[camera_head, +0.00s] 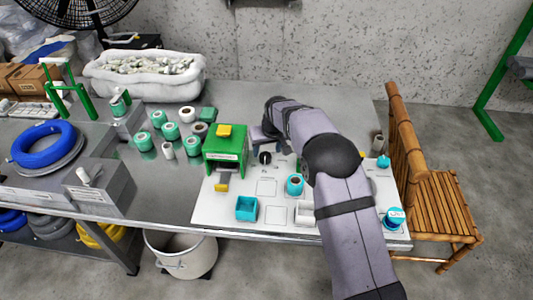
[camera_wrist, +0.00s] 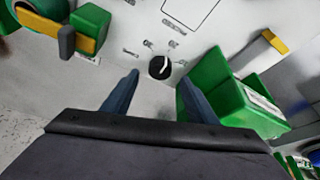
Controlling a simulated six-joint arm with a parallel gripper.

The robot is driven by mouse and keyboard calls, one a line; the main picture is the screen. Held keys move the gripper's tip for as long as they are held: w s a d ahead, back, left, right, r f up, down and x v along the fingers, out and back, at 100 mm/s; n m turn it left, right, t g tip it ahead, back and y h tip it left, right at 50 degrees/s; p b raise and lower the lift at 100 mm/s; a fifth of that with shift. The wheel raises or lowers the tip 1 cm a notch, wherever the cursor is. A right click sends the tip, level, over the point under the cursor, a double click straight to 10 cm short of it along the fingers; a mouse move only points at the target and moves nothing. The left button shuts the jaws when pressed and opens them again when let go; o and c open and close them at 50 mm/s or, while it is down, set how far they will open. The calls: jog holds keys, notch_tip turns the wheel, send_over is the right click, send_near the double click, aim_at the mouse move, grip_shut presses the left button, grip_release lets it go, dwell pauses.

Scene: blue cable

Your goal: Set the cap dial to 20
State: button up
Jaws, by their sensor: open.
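The cap dial is a round black knob with a white pointer mark (camera_wrist: 159,67), set in a white panel. In the wrist view its mark points up and slightly right. Several small labels stand around it, too blurred to read surely. It also shows in the head view (camera_head: 265,158), just right of the green box. My gripper (camera_wrist: 158,78) is open and empty, with its two dark blue-grey fingers apart and the dial showing between and beyond their tips. I cannot tell how high the fingers are above the panel. In the head view my arm hides much of the gripper.
A green box with a yellow top (camera_head: 225,143) stands left of the dial; its green side (camera_wrist: 232,98) is close to my right finger in the wrist view. A teal tray (camera_head: 246,208) and a teal roll (camera_head: 295,184) are on the panel. A bamboo chair (camera_head: 440,205) stands at right.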

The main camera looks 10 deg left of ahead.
jog(key=shift+v, duration=1.15)
jog(key=s+d+r+m+g+h+p, duration=0.1)
jog(key=s+d+r+p, duration=0.2)
jog(key=s+d+r, duration=0.35)
jog(key=s+d+r+m+g+p, duration=0.1)
jog(key=s+d+r+p, duration=0.2)
jog(key=s+d, duration=0.5)
jog(key=s+d+r+m+g+p, duration=0.1)
jog(key=s+d+p, duration=0.1)
jog(key=s, duration=0.9)
jog(key=s+d+r+m+g+p, duration=0.1)
jog(key=s+d, duration=0.3)
jog(key=s, duration=0.8)
jog(key=shift+d+h+p, duration=0.35)
jog(key=shift+h+p, duration=0.05)
jog(key=shift+p, duration=0.2)
